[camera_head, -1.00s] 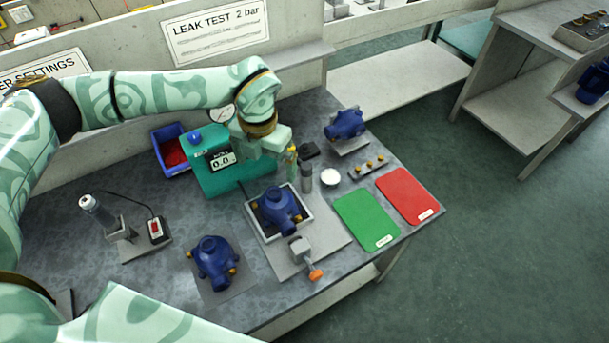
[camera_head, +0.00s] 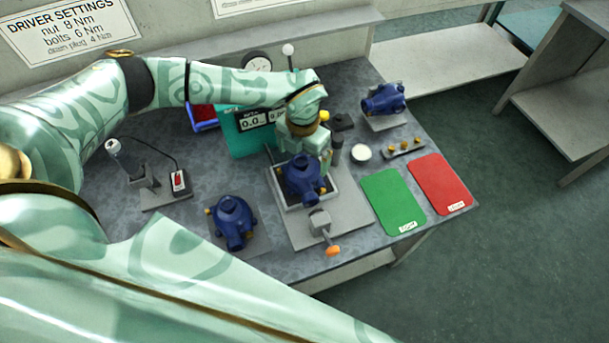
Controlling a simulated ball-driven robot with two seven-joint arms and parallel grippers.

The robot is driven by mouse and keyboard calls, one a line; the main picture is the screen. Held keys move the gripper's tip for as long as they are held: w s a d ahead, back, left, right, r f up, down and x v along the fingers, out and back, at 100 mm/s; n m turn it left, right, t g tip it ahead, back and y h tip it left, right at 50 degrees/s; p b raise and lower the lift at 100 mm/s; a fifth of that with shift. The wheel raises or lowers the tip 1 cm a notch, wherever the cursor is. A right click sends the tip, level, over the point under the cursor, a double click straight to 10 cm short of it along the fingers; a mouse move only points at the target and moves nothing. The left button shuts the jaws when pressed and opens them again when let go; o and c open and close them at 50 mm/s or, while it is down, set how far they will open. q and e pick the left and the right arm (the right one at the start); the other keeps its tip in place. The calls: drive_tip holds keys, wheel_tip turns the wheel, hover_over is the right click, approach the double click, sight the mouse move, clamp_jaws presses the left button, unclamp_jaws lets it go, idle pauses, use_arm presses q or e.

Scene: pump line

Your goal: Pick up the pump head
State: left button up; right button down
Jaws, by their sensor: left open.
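Three blue pump heads show in the head view. One pump head (camera_head: 303,178) sits in a grey square fixture (camera_head: 290,207) in the middle of the bench. Another pump head (camera_head: 233,222) stands on a grey pad to the front left. The third pump head (camera_head: 384,101) lies on a stand at the back right. My left gripper (camera_head: 314,158) is open, just behind and above the pump head in the fixture, partly overlapping it in the picture. Its fingertips are largely hidden, and I cannot tell whether they touch. My right gripper is not in view.
A clamp with an orange handle (camera_head: 333,250) is at the fixture's front. A green mat (camera_head: 393,202) and a red mat (camera_head: 440,184) lie to the right. A teal tester (camera_head: 247,143) stands behind. A driver (camera_head: 116,148) stands at the left. A white disc (camera_head: 361,153) is nearby.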

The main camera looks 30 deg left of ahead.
sight(302, 165)
use_arm(q)
wheel_tip(302, 165, down, 4)
drive_tip(key=shift+w+a+b, duration=0.15)
drive_tip(key=shift+b, duration=0.35)
drive_tip(key=shift+r, duration=0.1)
drive_tip(key=c, duration=1)
drive_tip(key=shift+c, duration=0.2)
drive_tip(key=shift+r, duration=0.1)
